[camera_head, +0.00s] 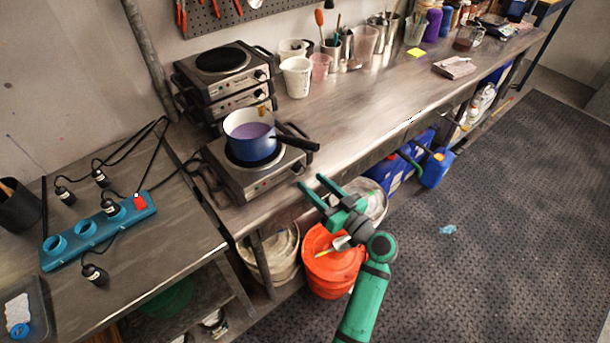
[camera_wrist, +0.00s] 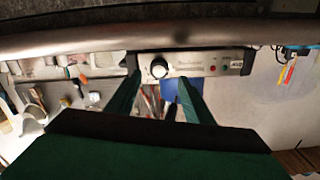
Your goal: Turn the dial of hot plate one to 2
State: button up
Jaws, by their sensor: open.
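A hot plate (camera_head: 240,181) with a dark top stands at the near edge of the bench, and a blue pot (camera_head: 256,148) with purple contents sits on it. I cannot read a number on this hot plate. The dial's setting is too small to read. My gripper (camera_head: 311,183) is open and empty, just in front of the panel. In the wrist view its fingertips (camera_wrist: 157,80) are either side of the dial, apparently apart from it.
Two more hot plates (camera_head: 218,75) are stacked behind. A blue power strip (camera_head: 98,232) with cables lies at left. An orange bucket (camera_head: 330,262) stands below my gripper.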

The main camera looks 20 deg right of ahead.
aim_at(302, 172)
jog(key=shift+x, duration=2.4)
jog(key=shift+w+d, duration=0.1)
jog(key=c, duration=1)
